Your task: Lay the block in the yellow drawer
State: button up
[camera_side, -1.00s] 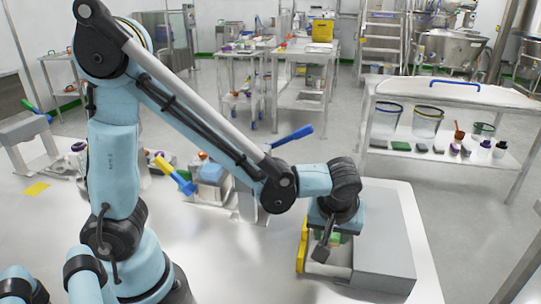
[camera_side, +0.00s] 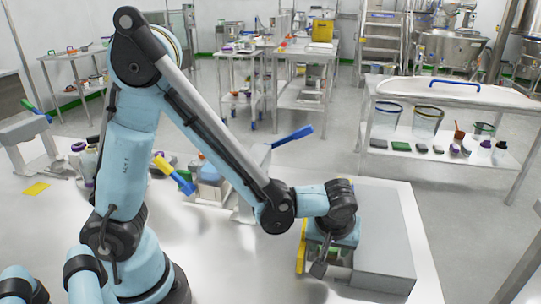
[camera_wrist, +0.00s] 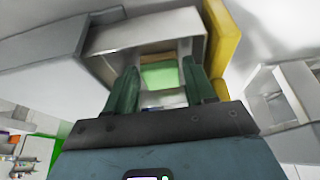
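The yellow drawer (camera_side: 301,247) stands open on the left side of a grey cabinet, its yellow front facing left in the side view. In the wrist view its yellow front (camera_wrist: 224,45) is at the upper right, with the drawer's pale walls (camera_wrist: 118,38) around the opening. The green block (camera_wrist: 160,76) shows between my two dark fingers, which seem to touch its sides. My gripper (camera_wrist: 161,70) points down over the drawer, and in the side view it is low at the opening (camera_side: 325,256). My wrist hides most of the block there; contact with the drawer floor cannot be told.
The grey cabinet (camera_side: 385,245) stands directly right of the drawer. A blue-handled device (camera_side: 293,136) and a yellow-and-blue tool (camera_side: 174,174) are to the left on the bench. A yellow patch (camera_side: 36,189) lies at the far left. The bench between is mostly clear.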

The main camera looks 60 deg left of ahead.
jog(key=v, duration=1.1)
jog(key=s+a+r+m+t+h, duration=0.1)
jog(key=s+a+m+t+h, duration=0.2)
jog(key=a+m, duration=0.6)
jog(key=shift+s+a+r+t, duration=0.35)
jog(key=shift+a+t, duration=0.15)
jog(key=shift+a, duration=0.7)
